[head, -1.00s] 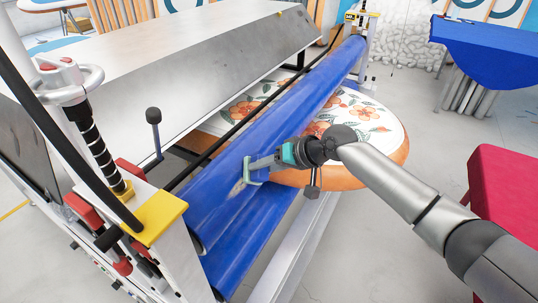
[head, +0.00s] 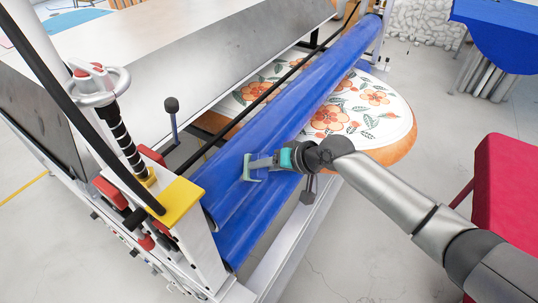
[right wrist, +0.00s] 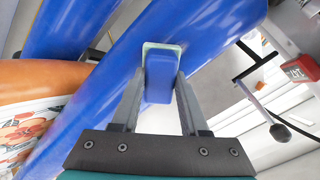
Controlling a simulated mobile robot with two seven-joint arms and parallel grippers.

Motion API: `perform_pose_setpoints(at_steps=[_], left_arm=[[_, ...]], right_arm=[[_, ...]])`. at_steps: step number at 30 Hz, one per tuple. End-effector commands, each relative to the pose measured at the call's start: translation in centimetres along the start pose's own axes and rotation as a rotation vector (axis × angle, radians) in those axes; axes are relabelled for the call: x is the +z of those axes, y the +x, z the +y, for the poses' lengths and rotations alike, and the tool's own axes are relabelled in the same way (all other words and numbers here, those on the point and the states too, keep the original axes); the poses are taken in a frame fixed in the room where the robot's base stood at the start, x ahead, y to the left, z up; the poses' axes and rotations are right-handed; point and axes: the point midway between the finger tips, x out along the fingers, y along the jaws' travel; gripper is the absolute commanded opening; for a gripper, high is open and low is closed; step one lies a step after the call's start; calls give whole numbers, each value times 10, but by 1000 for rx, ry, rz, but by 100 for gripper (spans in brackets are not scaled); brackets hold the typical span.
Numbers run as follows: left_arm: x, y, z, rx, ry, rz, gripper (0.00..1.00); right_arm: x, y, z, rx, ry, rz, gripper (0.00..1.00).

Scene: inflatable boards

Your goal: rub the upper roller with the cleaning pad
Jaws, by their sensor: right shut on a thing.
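The upper roller (head: 290,108) is a long blue cylinder running diagonally across the machine in the head view; it fills the middle of the right wrist view (right wrist: 100,95). My right gripper (head: 262,163) is shut on the cleaning pad (head: 248,170), near the roller's near end. In the right wrist view the pad shows a blue block (right wrist: 160,78) between the fingers and a pale green edge against the roller. The pad appears to touch the roller; its working face is hidden. My left gripper is not in view.
A lower blue roller (head: 250,220) lies below the upper one. A flowered board with an orange edge (head: 398,150) sticks out beyond my right arm. A yellow-topped end post (head: 178,203) stands at the near end. A red seat (head: 505,190) is at the right.

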Motion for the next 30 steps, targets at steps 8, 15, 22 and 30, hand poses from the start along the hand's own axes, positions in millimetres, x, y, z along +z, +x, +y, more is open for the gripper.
perform_pose_setpoints(at_steps=[8, 15, 22, 30], left_arm=[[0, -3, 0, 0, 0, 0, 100], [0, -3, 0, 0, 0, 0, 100], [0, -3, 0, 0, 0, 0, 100], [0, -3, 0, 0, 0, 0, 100]], right_arm=[[17, 1, -14, -5, 1, -8, 0], [27, 0, -23, -6, 0, -8, 0], [38, -2, -34, -4, 0, -5, 0], [38, -3, -34, -1, 0, -1, 0]])
